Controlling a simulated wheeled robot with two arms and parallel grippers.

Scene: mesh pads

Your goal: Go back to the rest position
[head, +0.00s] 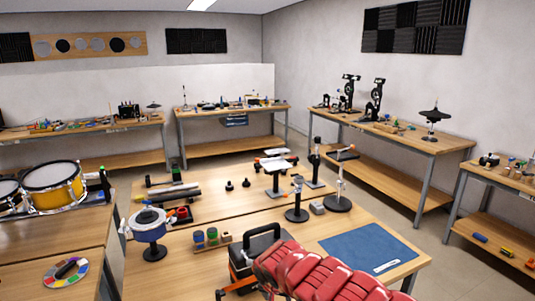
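A small drum-like piece on a stand (150,225) is at the bench's left.
A yellow drum (54,186) stands on the left bench, with a coloured disc (65,273) nearer. Black stands with round bases (337,203) rise at the front bench's far right. More loaded benches line the walls. Bare floor (405,225) shows at right.

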